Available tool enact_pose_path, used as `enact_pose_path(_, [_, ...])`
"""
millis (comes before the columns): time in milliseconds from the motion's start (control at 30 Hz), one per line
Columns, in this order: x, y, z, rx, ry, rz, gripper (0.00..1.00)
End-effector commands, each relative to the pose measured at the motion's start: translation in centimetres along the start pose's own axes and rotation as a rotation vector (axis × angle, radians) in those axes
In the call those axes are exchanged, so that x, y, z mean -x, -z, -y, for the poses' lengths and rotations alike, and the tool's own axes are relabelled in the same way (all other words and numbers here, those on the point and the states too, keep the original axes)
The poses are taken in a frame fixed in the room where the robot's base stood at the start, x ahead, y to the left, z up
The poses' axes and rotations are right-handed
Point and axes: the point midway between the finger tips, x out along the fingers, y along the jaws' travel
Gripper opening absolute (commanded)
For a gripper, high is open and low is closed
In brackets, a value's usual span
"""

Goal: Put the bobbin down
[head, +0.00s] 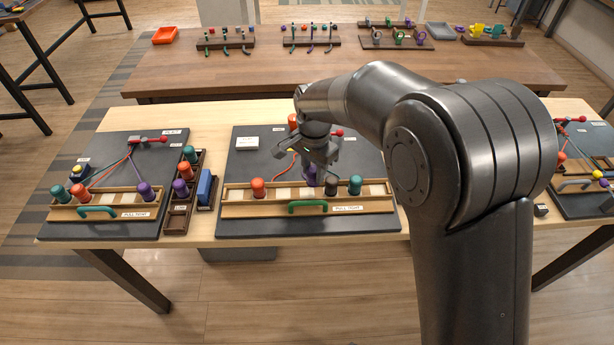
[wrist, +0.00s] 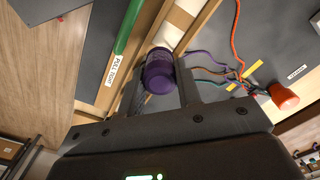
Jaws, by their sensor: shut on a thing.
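My gripper (head: 312,168) is shut on a purple bobbin (wrist: 160,72) with a dark lower end. In the head view the purple bobbin (head: 310,177) shows just below the fingers, over the middle of the wooden rack (head: 230,210). The rack holds an orange bobbin (head: 258,188) at left, and a black bobbin (head: 331,187) and a teal bobbin (head: 355,185) at right. Pale empty places (head: 283,194) show between them. In the wrist view the bobbin overlaps the rack's edge; I cannot tell whether it touches the rack.
A green handle (head: 307,205) is on the rack's front. Behind the rack, coloured cords (wrist: 212,72) run over the dark board (head: 240,222) to a yellow strip. A similar board (head: 110,228) with bobbins stands at left.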

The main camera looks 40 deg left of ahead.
Motion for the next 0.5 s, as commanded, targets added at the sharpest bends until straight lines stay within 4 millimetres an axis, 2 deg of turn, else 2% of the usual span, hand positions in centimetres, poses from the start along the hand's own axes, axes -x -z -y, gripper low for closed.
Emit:
enact_pose_path(33, [0.9,0.7,-1.2,-0.005,0.003,-0.002,0.08])
enact_pose_path(200, [3.0,2.3,-4.5,-0.005,0.003,-0.002,0.08])
enact_pose_path(400, [5.0,3.7,-7.4,-0.003,0.002,-0.002,0.08])
enact_pose_path(500, [5.5,4.1,-8.2,0.0,0.002,-0.001,0.08])
